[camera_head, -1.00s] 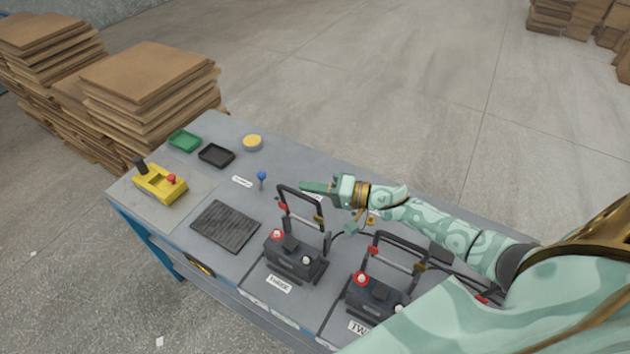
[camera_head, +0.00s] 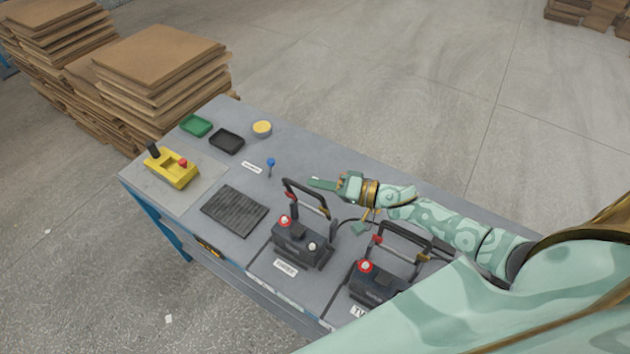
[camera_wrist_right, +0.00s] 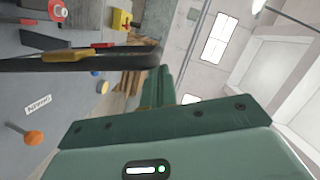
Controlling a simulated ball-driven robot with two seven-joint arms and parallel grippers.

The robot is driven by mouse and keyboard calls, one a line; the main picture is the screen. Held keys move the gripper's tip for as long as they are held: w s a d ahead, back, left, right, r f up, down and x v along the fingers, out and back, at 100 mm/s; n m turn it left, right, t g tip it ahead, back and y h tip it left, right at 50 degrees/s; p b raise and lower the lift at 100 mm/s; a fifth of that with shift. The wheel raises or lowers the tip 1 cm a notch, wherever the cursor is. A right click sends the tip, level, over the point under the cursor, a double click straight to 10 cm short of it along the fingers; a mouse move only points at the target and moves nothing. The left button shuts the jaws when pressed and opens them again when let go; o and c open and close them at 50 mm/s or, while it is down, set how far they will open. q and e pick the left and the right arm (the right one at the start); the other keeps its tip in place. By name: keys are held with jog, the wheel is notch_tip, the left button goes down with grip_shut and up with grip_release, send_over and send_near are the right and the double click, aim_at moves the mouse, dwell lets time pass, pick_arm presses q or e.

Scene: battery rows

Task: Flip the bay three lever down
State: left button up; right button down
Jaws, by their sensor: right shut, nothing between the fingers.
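The bay three unit is a dark box (camera_head: 298,246) with a red-ringed button, a white knob and a "THREE" label (camera_head: 286,268) in front. Its lever looks to be the black U-shaped handle (camera_head: 306,194), raised above the box with red and yellow fittings. My right gripper (camera_head: 322,184) is shut and empty, its fingertips close to the handle's top bar on the far side. In the right wrist view a dark bar (camera_wrist_right: 85,60) crosses just in front of the shut fingers (camera_wrist_right: 160,88); contact cannot be told. My left gripper is not in view.
A second unit (camera_head: 375,284) with a similar raised handle (camera_head: 405,234) stands to the right, under my right arm. A black ribbed mat (camera_head: 234,211), a yellow control box (camera_head: 172,168), trays and a blue knob (camera_head: 271,162) lie left and behind.

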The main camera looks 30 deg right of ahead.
jog(key=v, duration=1)
jog(key=shift+s+d, duration=0.2)
jog(key=shift+s, duration=0.05)
